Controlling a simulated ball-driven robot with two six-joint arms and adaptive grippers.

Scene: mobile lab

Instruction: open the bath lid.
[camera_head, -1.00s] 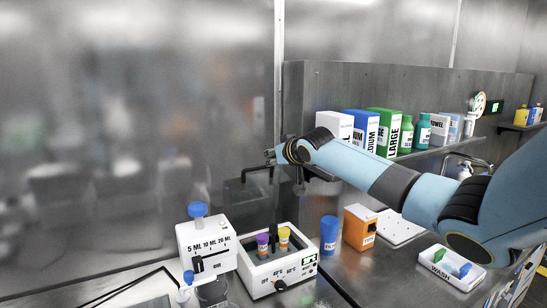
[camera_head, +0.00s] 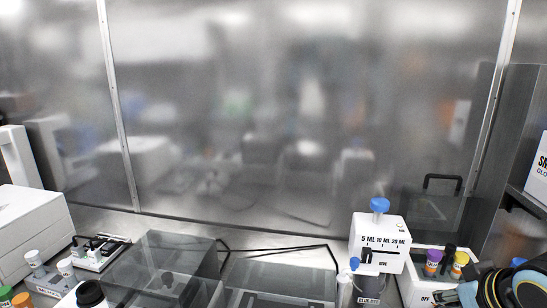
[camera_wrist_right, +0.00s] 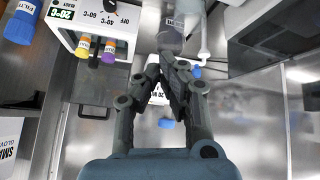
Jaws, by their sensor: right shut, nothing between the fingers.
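The bath is a white box (camera_head: 412,286) at the lower right of the head view, partly cut off by the frame and my right arm. Tubes with purple and yellow caps stand in it. It also shows at the upper left of the wrist view (camera_wrist_right: 64,34). Its see-through lid (camera_head: 430,208) stands upright behind the tubes, with a black handle (camera_head: 442,178) at its top edge. My right gripper (camera_wrist_right: 168,64) is shut and empty, apart from the lid and handle. My left gripper is in neither current view.
A white dispenser (camera_head: 381,238) with a blue cap stands left of the bath. Clear-topped boxes (camera_head: 165,262) fill the front middle, and a large white device (camera_head: 30,232) stands at the left. A shelf with boxes is at the right edge. A metal wall closes the back.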

